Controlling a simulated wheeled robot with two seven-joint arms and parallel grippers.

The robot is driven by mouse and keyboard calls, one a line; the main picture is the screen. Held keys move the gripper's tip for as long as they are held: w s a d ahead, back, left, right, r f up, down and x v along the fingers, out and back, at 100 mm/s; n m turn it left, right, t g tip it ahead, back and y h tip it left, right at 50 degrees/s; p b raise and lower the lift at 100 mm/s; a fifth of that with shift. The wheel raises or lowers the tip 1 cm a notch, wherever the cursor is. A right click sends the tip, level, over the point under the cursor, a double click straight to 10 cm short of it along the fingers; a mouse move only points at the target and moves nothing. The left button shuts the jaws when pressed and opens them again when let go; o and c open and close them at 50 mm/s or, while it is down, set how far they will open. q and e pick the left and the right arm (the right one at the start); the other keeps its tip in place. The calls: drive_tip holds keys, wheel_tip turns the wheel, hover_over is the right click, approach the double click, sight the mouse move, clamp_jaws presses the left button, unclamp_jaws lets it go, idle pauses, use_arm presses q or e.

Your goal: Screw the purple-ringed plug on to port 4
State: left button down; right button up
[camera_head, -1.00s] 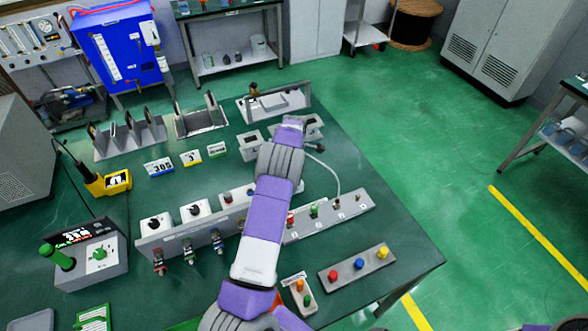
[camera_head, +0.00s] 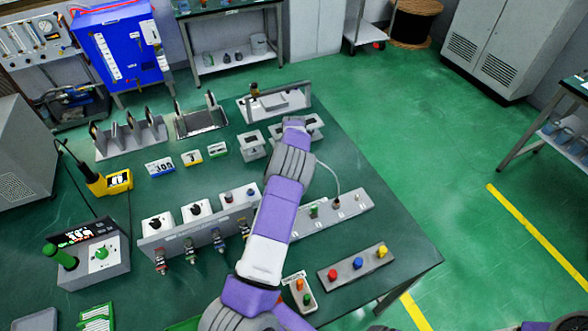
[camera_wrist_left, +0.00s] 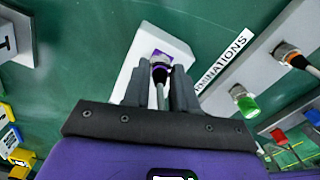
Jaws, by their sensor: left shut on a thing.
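My left gripper (camera_wrist_left: 158,88) is shut on the purple-ringed plug (camera_wrist_left: 160,72), seen in the left wrist view. The plug has a dark body, a purple ring and a pale cable running back between the fingers. Its front end is at a purple patch on a white block (camera_wrist_left: 135,72); I cannot tell whether it is seated there. In the head view my purple left arm covers the gripper and plug. The grey port strip (camera_head: 350,207) lies to the right of the arm; its port numbers are too small to read. It also shows in the left wrist view (camera_wrist_left: 265,75). My right gripper is out of view.
A button box (camera_head: 345,275) is in front. A panel with knobs (camera_head: 180,242) stands left of the arm. The right table edge is fairly clear.

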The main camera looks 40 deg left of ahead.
use_arm(q)
drive_tip(key=shift+r+n, duration=0.1)
drive_tip(key=shift+n, duration=2)
drive_tip(key=c, duration=0.9)
unclamp_jaws()
wheel_tip(320, 180, up, 8)
drive_tip(key=shift+f+p, duration=0.25)
drive_tip(key=shift+p, duration=0.2)
